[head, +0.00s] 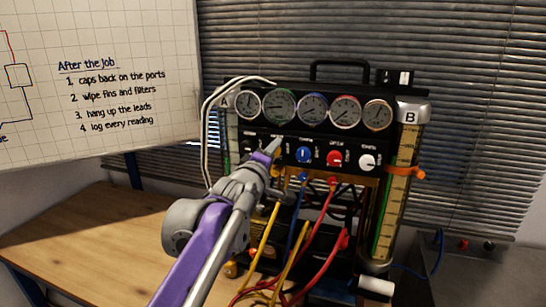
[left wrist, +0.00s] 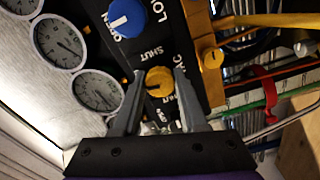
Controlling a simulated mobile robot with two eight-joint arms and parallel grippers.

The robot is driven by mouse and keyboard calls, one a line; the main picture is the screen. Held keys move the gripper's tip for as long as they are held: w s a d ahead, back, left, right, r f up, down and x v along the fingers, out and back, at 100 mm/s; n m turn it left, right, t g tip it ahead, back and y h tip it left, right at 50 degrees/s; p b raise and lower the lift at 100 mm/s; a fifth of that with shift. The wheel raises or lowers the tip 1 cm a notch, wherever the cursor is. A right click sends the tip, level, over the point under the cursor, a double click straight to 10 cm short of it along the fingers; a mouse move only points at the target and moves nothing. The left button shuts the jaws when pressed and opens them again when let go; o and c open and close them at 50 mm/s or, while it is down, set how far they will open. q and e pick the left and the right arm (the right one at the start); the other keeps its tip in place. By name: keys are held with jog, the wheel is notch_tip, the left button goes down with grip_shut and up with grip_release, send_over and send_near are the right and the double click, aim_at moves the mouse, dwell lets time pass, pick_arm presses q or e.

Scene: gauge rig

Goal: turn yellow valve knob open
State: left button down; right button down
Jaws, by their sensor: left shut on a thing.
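The yellow valve knob (left wrist: 159,82) sits on the black panel between SHUT and OPEN labels in the left wrist view. My left gripper (left wrist: 158,103) has one finger on each side of it and is shut on it. A pale pointer mark shows on the knob, but its exact direction is hard to tell. In the head view my left gripper (head: 273,148) reaches the panel and hides the yellow knob. My right gripper is in neither view.
Blue (head: 304,154), red (head: 334,158) and white (head: 367,161) knobs lie to the right along the panel. Round gauges (head: 313,109) sit above. Yellow and red hoses (head: 325,205) hang below. A glass column (head: 391,190) stands at right. The wooden table (head: 90,235) is clear at left.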

pick_arm(q)
jog(key=shift+n+b, duration=0.3)
jog(key=shift+n, duration=0.5)
jog(key=shift+c, duration=2.2)
grip_release()
jog(key=b+v, duration=0.1)
jog(key=v, duration=0.9)
jog(key=shift+s, duration=0.4)
jog(key=shift+a, duration=0.1)
